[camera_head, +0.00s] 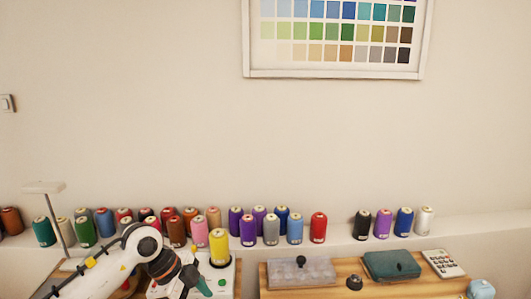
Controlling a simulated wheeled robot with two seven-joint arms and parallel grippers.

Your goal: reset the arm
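My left arm (115,262) comes in from the lower left, white with dark joints. Its end (190,279) is low in the picture, in front of a white device (226,277) that has a yellow thread spool (219,247) standing upright on it. The fingers of my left gripper are too small and dark to make out, so I cannot tell whether they are open or shut. My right arm and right gripper are out of view.
Several coloured thread spools stand along the wall ledge (338,233). A wooden table (330,290) holds a clear-lidded box (301,273), a teal case (391,265), a calculator (443,263) and a light blue object (481,289). A thin stand (57,222) rises at left.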

